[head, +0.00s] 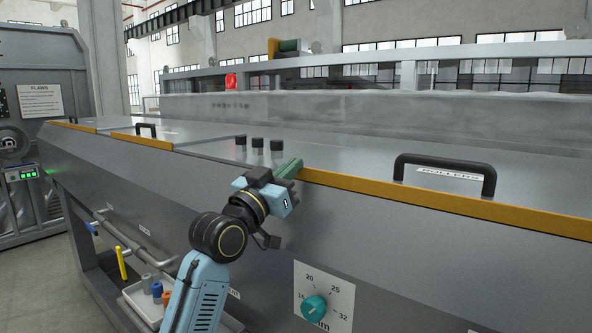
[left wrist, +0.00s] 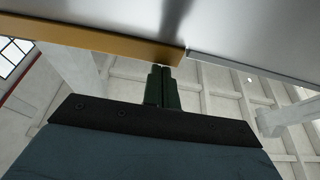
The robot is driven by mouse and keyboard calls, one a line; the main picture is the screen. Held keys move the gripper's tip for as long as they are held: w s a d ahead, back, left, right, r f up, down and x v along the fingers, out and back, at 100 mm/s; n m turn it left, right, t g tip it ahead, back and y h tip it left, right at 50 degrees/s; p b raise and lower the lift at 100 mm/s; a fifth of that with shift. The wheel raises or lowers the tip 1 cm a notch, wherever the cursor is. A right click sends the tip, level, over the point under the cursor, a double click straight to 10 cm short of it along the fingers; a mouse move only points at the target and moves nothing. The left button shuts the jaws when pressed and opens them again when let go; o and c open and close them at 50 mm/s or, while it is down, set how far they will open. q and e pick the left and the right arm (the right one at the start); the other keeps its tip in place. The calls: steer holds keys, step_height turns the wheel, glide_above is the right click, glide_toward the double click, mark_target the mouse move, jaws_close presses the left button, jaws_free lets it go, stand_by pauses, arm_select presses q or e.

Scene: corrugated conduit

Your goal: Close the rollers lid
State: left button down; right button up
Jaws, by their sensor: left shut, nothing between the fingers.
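The rollers lid (head: 540,192) is a grey metal panel at the right of the long machine, with a yellow front edge (head: 440,199), a black handle (head: 445,163) and a "ROLLERS" label. It looks flat or nearly flat along the machine top; I cannot tell whether a small gap remains under it. My left gripper (head: 293,167) is at the left end of that edge, its green fingers shut and empty. In the left wrist view the shut fingertips (left wrist: 160,72) are close to a yellow edge strip (left wrist: 90,38); contact is unclear. My right gripper is out of view.
Another lid with a small black handle (head: 146,129) lies farther left. Several black knobs (head: 257,146) stand on the top between them. A green dial (head: 314,308) is on the front face. A tray (head: 145,301) with small coloured items sits low at left.

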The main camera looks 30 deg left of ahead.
arm_select(q)
steer(key=shift+w+f, duration=0.1)
steer(key=shift+f, duration=0.15)
steer(key=shift+r+p, duration=0.65)
steer(key=shift+p, duration=0.1)
steer(key=s+a, duration=0.1)
steer(key=s, duration=0.8)
steer(key=shift+s+a+p, duration=0.2)
steer(key=shift+s+p, duration=0.1)
steer(key=shift+p, duration=0.15)
